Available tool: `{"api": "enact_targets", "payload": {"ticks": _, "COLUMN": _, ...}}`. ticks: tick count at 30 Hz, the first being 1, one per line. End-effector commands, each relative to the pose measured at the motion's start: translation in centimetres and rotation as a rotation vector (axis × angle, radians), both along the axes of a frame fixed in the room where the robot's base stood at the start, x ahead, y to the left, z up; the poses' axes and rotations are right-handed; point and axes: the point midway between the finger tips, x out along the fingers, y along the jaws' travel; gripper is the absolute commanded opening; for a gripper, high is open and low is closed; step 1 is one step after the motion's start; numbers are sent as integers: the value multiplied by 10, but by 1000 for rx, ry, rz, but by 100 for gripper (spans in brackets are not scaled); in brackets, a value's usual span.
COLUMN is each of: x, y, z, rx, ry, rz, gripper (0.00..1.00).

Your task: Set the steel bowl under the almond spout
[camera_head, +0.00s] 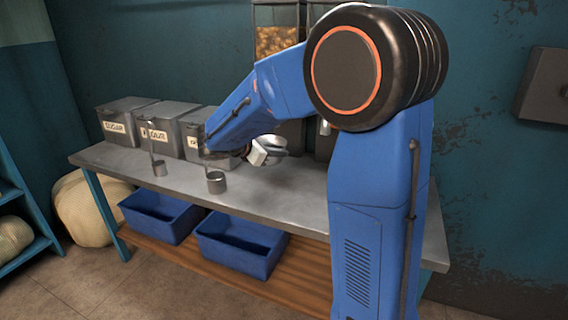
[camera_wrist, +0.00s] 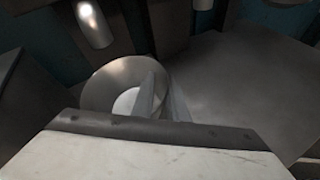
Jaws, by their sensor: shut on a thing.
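The steel bowl (camera_head: 271,143) is partly hidden behind my gripper (camera_head: 259,155), at the back of the metal counter. In the wrist view the bowl (camera_wrist: 102,88) shows its round inside and a pale bottom. My gripper's two fingers (camera_wrist: 163,92) are shut on its near right rim. A metal spout (camera_wrist: 94,24) hangs just beyond the bowl's far left edge. A clear dispenser with brown, almond-like contents (camera_head: 276,41) stands behind my arm; its lower part is hidden. I cannot tell whether the bowl touches the counter.
Grey labelled bins (camera_head: 121,121) line the counter's back left. Two small metal cups with upright handles, one left (camera_head: 159,168) and one nearer (camera_head: 216,182), stand in front. Another spout (camera_head: 325,128) shows right of the bowl. The counter's (camera_head: 290,200) front right is clear. Blue crates (camera_head: 240,243) sit below.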

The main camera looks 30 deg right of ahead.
Motion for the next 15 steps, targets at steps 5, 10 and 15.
{"api": "enact_targets", "payload": {"ticks": 5, "x": 24, "y": -31, "z": 0, "rx": 0, "ry": 0, "rz": -3, "gripper": 0}}
{"api": "enact_targets", "payload": {"ticks": 10, "x": 30, "y": -38, "z": -14, "rx": 0, "ry": 2, "rz": 1, "gripper": 0}}
{"api": "enact_targets", "payload": {"ticks": 15, "x": 29, "y": -37, "z": -24, "rx": -1, "ry": 1, "rz": 0, "gripper": 0}}
